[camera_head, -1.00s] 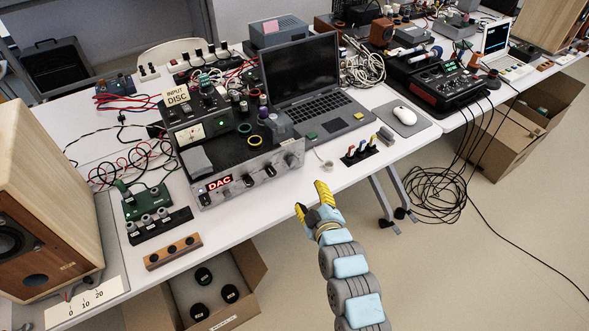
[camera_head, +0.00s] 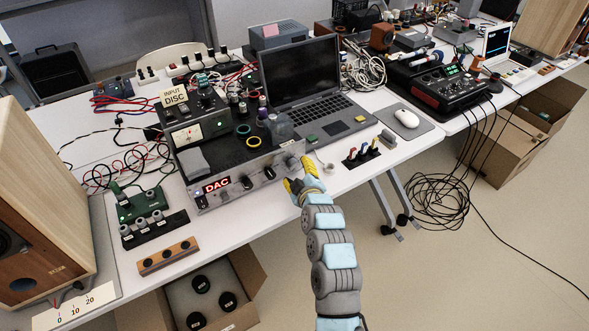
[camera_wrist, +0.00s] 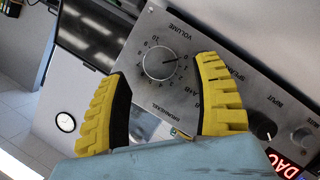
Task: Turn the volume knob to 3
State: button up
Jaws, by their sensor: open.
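The silver volume knob (camera_wrist: 159,63) sits on the amplifier's grey front panel, inside a ring of numbers, with VOLUME lettered beside it. Its dark pointer mark appears turned toward the 0 end of the scale; the exact reading is too small to tell. In the head view the amplifier (camera_head: 232,183) stands at the table's front edge, and the knob (camera_head: 292,162) is at the right end of its panel. My gripper (camera_head: 299,174) is open with yellow fingers just in front of that end. In the wrist view its fingers (camera_wrist: 163,68) flank the knob with gaps; contact is not visible.
More controls and a lit DAC display (camera_head: 216,185) lie along the panel to the left. Right of my gripper are a small white cup (camera_head: 328,168) and a row of coloured-top connectors (camera_head: 362,153). A laptop (camera_head: 325,115) stands behind.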

aim_at(295, 167)
jog(key=shift+b+x, duration=0.45)
jog(key=shift+x, duration=1.3)
jog(key=c, duration=1.2)
